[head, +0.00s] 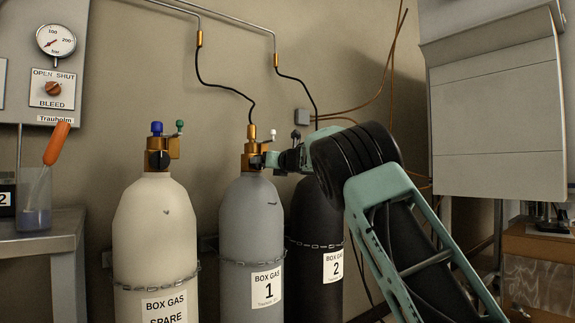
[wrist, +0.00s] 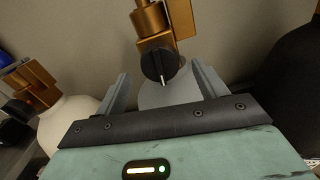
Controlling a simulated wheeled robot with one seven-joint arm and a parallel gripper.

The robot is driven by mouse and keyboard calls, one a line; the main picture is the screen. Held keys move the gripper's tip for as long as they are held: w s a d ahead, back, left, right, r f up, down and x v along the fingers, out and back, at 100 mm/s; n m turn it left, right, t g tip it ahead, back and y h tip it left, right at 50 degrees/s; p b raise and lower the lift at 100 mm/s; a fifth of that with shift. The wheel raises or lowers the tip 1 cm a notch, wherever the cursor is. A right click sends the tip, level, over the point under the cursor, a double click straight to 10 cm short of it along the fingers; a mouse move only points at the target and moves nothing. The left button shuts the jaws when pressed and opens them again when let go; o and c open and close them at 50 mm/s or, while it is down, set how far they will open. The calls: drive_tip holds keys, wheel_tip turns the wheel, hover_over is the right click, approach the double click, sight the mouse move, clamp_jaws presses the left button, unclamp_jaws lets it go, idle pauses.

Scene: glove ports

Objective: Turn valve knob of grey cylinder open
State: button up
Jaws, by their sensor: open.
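The grey cylinder (head: 253,226) labelled BOX GAS 1 stands upright in the middle of the head view, with a brass valve (head: 251,150) on top. Its black valve knob (wrist: 160,64) with a white pointer line shows in the wrist view below the brass body; the pointer runs down and slightly right. My gripper (head: 268,160) reaches in from the right at valve height. In the wrist view, the two grey fingers of my gripper (wrist: 158,88) are open, one on each side of the knob, with visible gaps. Whether the fingertips reach past the knob's face is unclear.
A cream cylinder (head: 155,240) marked SPARE stands left and a black cylinder (head: 306,215) marked 2 stands right, partly behind my arm. Chains (head: 252,263) hold the cylinders. A thin black hose (head: 225,86) rises from the grey cylinder's valve. A side table (head: 40,240) stands far left.

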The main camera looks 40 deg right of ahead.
drive_tip(key=s, duration=1.5)
drive_tip(key=shift+d+b, duration=0.2)
drive_tip(key=shift+b, duration=0.2)
drive_tip(key=s+a+f+m+g, duration=0.4)
drive_tip(key=a+f+m, duration=0.5)
drive_tip(key=a+f, duration=0.25)
drive_tip(key=s+a+f+m+g, duration=0.35)
drive_tip(key=a+f+m, duration=0.55)
drive_tip(key=a+f, duration=0.3)
drive_tip(key=s+a+f+m+g+y, duration=0.1)
drive_tip(key=s+a+f+m+g, duration=0.1)
drive_tip(key=s+a+f, duration=0.4)
drive_tip(key=s+a+f+m+g, duration=0.2)
drive_tip(key=s+a, duration=0.2)
drive_tip(key=s, duration=0.3)
drive_tip(key=s+a+f+m+g, duration=0.1)
drive_tip(key=s+f+m+g, duration=0.25)
drive_tip(key=s, duration=0.65)
drive_tip(key=s+a+f+m+g, duration=0.1)
drive_tip(key=s+f+m+g, duration=0.2)
drive_tip(key=s, duration=0.7)
wheel_tip(320, 180, up, 37)
drive_tip(key=h+p, duration=0.1)
drive_tip(key=p, duration=3.7)
drive_tip(key=shift+s+n, duration=0.45)
